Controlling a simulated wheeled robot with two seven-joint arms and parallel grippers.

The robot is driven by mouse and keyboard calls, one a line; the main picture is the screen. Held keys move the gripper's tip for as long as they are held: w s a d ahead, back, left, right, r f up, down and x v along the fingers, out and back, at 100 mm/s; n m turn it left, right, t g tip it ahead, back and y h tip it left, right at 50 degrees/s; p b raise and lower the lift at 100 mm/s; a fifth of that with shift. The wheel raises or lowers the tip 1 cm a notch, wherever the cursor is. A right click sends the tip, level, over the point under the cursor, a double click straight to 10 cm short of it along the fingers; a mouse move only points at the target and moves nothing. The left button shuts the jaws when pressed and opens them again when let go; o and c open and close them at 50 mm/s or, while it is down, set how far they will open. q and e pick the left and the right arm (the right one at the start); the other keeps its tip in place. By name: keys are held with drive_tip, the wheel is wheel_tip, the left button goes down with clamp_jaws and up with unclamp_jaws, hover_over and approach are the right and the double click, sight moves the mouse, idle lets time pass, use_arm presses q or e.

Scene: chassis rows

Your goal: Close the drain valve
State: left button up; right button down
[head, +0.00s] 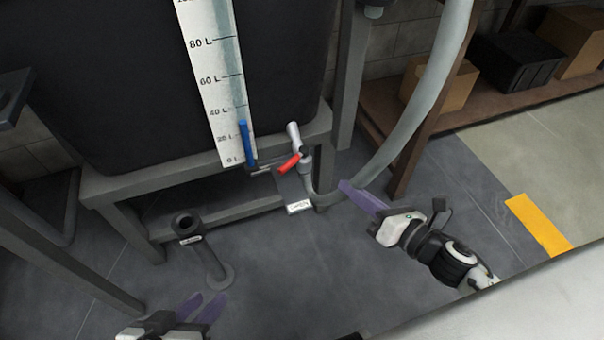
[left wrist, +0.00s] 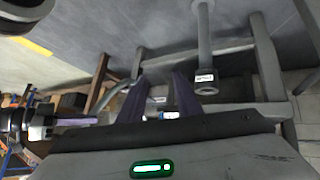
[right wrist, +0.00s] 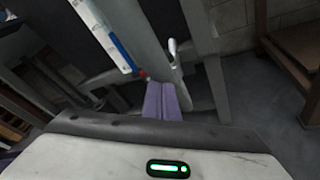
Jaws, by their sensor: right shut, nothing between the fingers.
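A dark tank (head: 150,70) with a white level gauge (head: 212,80) stands on a grey frame. I cannot tell from the labels which is the drain valve. My left gripper (head: 208,306) is open and empty at the bottom, below a floor pipe.
The floor pipe (head: 207,252) stands upright with an open top, left of centre. A thick grey hose (head: 420,100) runs from the fitting up to the right. Shelves with boxes (head: 440,84) stand at the right.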

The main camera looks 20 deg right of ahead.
drive_tip(key=n+y, duration=0.2)
drive_tip(key=n, duration=0.3)
drive_tip(key=n+g+y+b, duration=0.1)
drive_tip(key=n+b, duration=0.1)
drive_tip(key=n, duration=0.2)
approach(291, 166)
drive_tip(key=x, duration=0.5)
use_arm(q)
drive_tip(key=shift+w+d+r+h, duration=0.2)
drive_tip(key=shift+d+r+h, duration=0.3)
drive_tip(key=shift+d, duration=0.15)
use_arm(e)
drive_tip(key=shift+w+a+f, duration=0.1)
drive_tip(key=shift+w+a, duration=0.25)
drive_tip(key=shift+w, duration=0.3)
use_arm(q)
drive_tip(key=shift+r, duration=0.1)
use_arm(e)
drive_tip(key=shift+a+h, duration=0.15)
drive_tip(key=shift+h, duration=0.15)
